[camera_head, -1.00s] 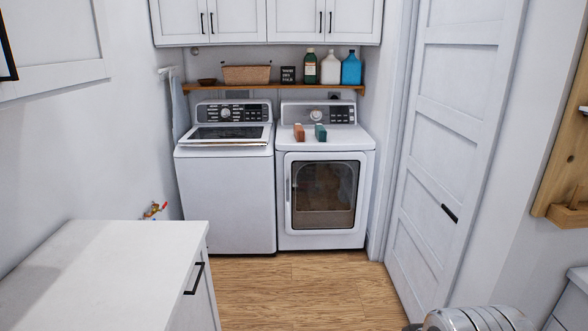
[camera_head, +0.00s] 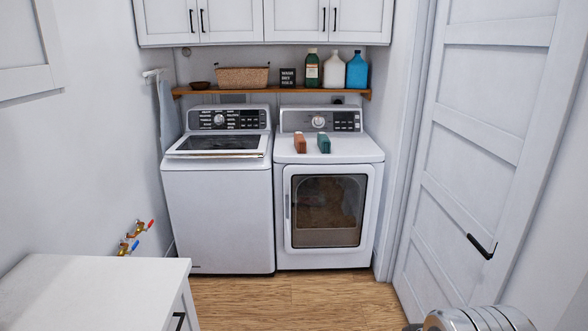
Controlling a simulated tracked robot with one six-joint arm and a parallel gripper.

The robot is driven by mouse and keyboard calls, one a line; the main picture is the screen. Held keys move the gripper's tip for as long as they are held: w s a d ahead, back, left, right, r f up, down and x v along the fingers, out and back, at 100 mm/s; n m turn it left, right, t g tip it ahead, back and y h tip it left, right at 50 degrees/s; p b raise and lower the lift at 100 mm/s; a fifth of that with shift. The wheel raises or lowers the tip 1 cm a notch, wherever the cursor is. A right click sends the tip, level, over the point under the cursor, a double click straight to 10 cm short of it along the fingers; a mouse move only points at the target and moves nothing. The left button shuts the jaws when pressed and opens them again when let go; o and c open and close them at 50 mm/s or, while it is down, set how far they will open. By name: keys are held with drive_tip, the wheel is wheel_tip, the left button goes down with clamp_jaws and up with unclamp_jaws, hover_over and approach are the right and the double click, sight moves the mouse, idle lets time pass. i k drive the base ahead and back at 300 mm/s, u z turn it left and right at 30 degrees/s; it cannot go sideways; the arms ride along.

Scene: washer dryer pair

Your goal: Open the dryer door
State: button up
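The white dryer (camera_head: 325,162) stands at the back right, beside the washer. Its dryer door (camera_head: 290,247) is on the front, shut, with a white frame around a dark window. A slim vertical door handle (camera_head: 287,205) shows at the door's left edge. Dark contents show dimly through the glass. A rounded metallic part of my own body shows at the bottom right. My gripper is not in view, so its state does not show.
The white washer (camera_head: 217,215) stands to the left of the dryer. A white counter (camera_head: 90,295) fills the lower left. A closed white panelled door (camera_head: 470,150) is on the right. Wood floor (camera_head: 300,300) lies clear before the dryer. Two small boxes (camera_head: 312,144) sit on the dryer.

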sight(327, 207)
drive_tip(key=i, duration=3.25)
drive_tip(key=u, duration=2)
